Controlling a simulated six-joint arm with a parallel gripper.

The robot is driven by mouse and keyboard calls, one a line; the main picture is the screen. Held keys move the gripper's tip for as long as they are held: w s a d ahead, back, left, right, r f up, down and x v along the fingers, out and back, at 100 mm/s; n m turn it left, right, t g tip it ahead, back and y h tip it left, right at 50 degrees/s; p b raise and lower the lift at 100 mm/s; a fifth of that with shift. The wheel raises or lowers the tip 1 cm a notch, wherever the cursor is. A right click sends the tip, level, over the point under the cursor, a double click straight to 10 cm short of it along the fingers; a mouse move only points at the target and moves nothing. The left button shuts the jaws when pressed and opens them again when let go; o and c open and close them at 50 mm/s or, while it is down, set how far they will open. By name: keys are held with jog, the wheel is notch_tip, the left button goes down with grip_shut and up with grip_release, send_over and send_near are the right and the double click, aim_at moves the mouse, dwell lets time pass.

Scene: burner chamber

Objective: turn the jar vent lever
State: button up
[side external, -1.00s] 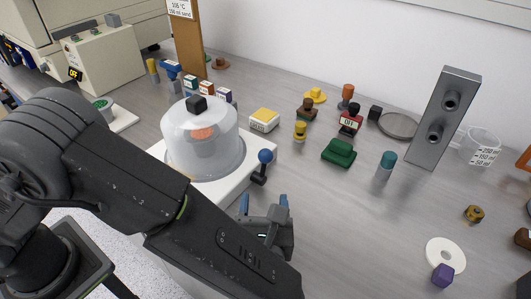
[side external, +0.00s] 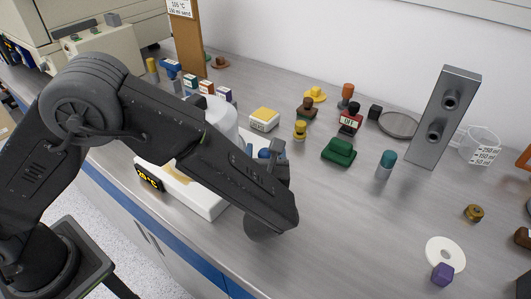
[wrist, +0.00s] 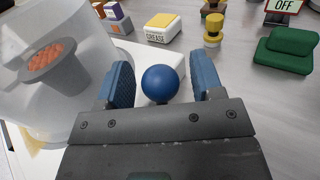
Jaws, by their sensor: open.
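The jar vent lever's blue ball knob (wrist: 162,83) sits between my gripper's two blue fingertips in the wrist view. My gripper (wrist: 160,85) is open around the knob, with a gap on each side. The lever's stem is hidden below the knob. The clear jar (wrist: 85,60) stands to the left, with an orange item in a grey cup (wrist: 52,62) inside. In the side view my arm covers much of the jar (side external: 222,118), and my gripper (side external: 268,153) is at the lever beside it.
The jar stands on a white base (side external: 208,205). Behind it are a yellow-topped block (side external: 264,118) marked GREASE and several small labelled blocks. A green block (side external: 339,151) and a teal-topped cylinder (side external: 386,164) stand to the right.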

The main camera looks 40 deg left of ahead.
jog(key=shift+s, duration=0.1)
grip_shut()
dwell(0.5)
